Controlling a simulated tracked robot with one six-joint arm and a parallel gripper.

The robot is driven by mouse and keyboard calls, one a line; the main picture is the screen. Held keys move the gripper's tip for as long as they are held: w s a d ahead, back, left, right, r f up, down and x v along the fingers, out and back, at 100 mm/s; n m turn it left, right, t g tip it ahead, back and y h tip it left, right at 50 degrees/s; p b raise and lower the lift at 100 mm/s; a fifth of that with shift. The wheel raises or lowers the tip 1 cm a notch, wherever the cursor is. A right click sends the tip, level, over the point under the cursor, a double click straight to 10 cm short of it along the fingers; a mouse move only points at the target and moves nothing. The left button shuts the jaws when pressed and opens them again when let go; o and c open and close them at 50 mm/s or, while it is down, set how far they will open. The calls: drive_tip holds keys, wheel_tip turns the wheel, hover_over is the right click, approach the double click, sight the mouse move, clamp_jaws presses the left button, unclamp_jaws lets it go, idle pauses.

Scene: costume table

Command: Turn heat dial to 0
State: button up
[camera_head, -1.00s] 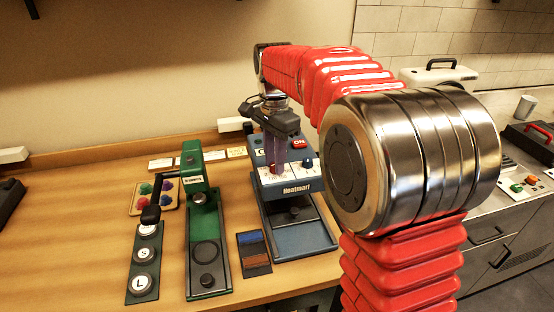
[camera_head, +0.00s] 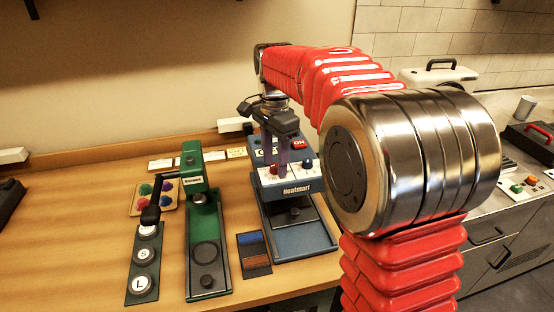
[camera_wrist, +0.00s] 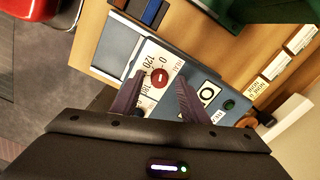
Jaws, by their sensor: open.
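The blue heat press (camera_head: 283,188), marked "Heatmari", stands on the wooden table. Its white front panel carries a red dial (camera_head: 273,169) on the left and a dark blue dial (camera_head: 307,163) on the right. My gripper (camera_head: 277,165) points down at the red dial, its fingers partly covering the panel. In the wrist view my open gripper (camera_wrist: 160,78) has one dark finger on either side of the red dial (camera_wrist: 159,78). "HEAT", "0" and "120" show beside this dial, with a white mark on its face. I cannot tell whether the fingers touch it.
A green press (camera_head: 205,215) stands left of the blue press. A dark strip with round lettered pieces (camera_head: 144,262) and a tray of coloured knobs (camera_head: 157,194) lie further left. A red "ON" switch (camera_head: 299,143) sits behind the panel. A small blue-and-brown card (camera_head: 254,254) lies between the presses.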

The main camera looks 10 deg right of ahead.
wheel_tip(320, 180, up, 14)
drive_tip(key=shift+f, duration=0.15)
idle(0.7)
drive_tip(key=n+t, duration=0.1)
drive_tip(key=n, duration=0.6)
hover_over(275, 164)
drive_tip(key=s, duration=0.2)
wheel_tip(275, 164, down, 8)
drive_tip(key=shift+r, duration=0.2)
drive_tip(key=s+f+n+t, duration=0.2)
drive_tip(key=s+f+n, duration=0.1)
drive_tip(key=s, duration=0.9)
drive_tip(key=s+f+n+t, duration=0.2)
drive_tip(key=s+f+n, duration=0.1)
drive_tip(key=s, duration=1)
drive_tip(key=shift+d+f+n+t, duration=0.25)
drive_tip(key=shift+f+n+t, duration=0.05)
drive_tip(key=shift+f, duration=0.25)
